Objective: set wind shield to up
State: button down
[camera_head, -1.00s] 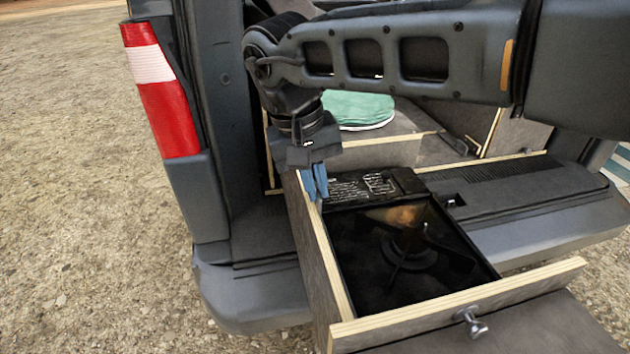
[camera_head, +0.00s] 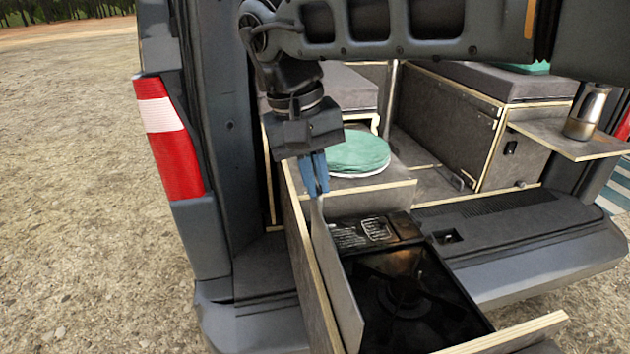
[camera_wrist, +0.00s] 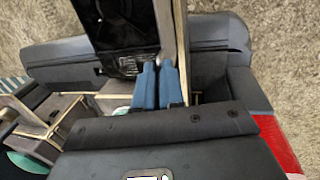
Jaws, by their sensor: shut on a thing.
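The wind shield (camera_head: 336,275) is a thin grey panel. In the head view it stands upright along the left side of the black camping stove (camera_head: 430,290), inside the pulled-out drawer. My gripper (camera_head: 319,192) points down with its blue fingers shut at the panel's far upper corner. In the wrist view the fingers (camera_wrist: 160,65) close together at the end of the panel, beside the black stove (camera_wrist: 118,25). The exact contact between the fingertips and the panel is small and partly hidden.
The drawer's left wall (camera_head: 309,262) runs close beside the panel. The van's left door frame (camera_head: 222,130) and red-white light (camera_head: 168,135) stand left of my arm. A round green-topped item (camera_head: 358,153) lies behind the stove. A metal pot (camera_head: 587,110) stands on a side shelf (camera_head: 560,140).

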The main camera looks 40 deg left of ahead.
jog(key=shift+r, duration=0.3)
jog(key=c, duration=1.6)
grip_release()
jog(key=o, duration=0.4)
jog(key=shift+f, duration=0.1)
jog(key=shift+c, duration=0.2)
notch_tip(320, 180, up, 8)
jog(key=s+a+b, duration=0.1)
jog(key=shift+f, duration=0.15)
jog(key=shift+s, duration=0.2)
